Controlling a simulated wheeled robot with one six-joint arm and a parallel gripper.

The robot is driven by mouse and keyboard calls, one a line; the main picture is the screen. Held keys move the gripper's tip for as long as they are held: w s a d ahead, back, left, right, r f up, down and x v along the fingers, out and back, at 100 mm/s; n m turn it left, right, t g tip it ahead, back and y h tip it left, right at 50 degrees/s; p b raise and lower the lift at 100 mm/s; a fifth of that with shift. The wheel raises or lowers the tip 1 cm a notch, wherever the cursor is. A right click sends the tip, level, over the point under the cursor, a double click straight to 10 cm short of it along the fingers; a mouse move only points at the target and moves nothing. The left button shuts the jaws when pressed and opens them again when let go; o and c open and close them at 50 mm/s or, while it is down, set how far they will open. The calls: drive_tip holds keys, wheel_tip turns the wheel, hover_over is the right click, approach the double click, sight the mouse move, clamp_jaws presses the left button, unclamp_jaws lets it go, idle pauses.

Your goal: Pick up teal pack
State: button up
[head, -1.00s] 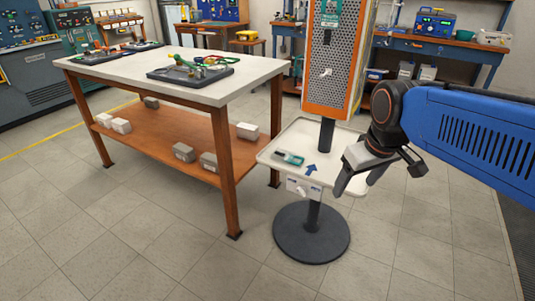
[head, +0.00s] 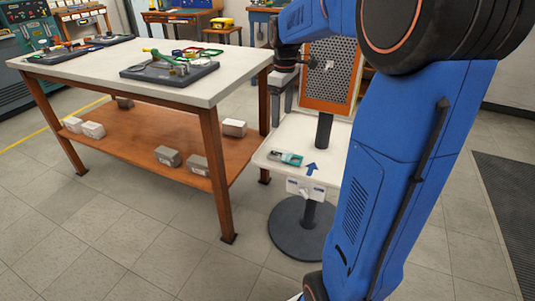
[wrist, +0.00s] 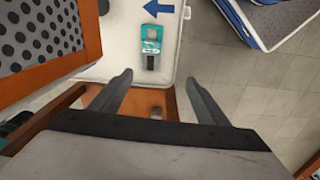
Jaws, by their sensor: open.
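The teal pack (head: 286,158) is a small flat teal-and-grey item lying on the white tray (head: 268,166) of the round-based stand. In the wrist view, the teal pack (wrist: 151,44) lies on the tray just beyond and between my fingers, with its grey end towards me. My gripper (head: 282,102) is above the tray's far left side, in front of the perforated board, partly hidden by my arm. In the wrist view, my gripper (wrist: 160,77) is open, with nothing between its fingers. It is apart from the pack.
A blue arrow (head: 311,168) is marked on the tray beside the pack. The orange-framed perforated board (head: 330,75) rises behind it, close to my gripper. A workbench (head: 100,75) with a lower shelf (head: 130,135) stands left. Open floor lies in front.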

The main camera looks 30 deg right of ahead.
drive_tip(key=w+d+f, duration=0.1)
drive_tip(key=w+d, duration=0.1)
drive_tip(key=w, duration=0.1)
hover_over(282, 153)
drive_tip(key=shift+n, duration=0.4)
drive_tip(key=f, duration=1.2)
drive_tip(key=shift+w+a+f, duration=0.1)
drive_tip(key=shift+w+a, duration=0.05)
drive_tip(key=shift+a, duration=0.05)
drive_tip(key=shift+s+d+f, duration=0.1)
drive_tip(key=shift+f, duration=1.2)
drive_tip(key=shift+s+f, duration=0.1)
drive_tip(key=shift+f, duration=1.2)
drive_tip(key=shift+f, duration=0.25)
drive_tip(key=c, duration=1.1)
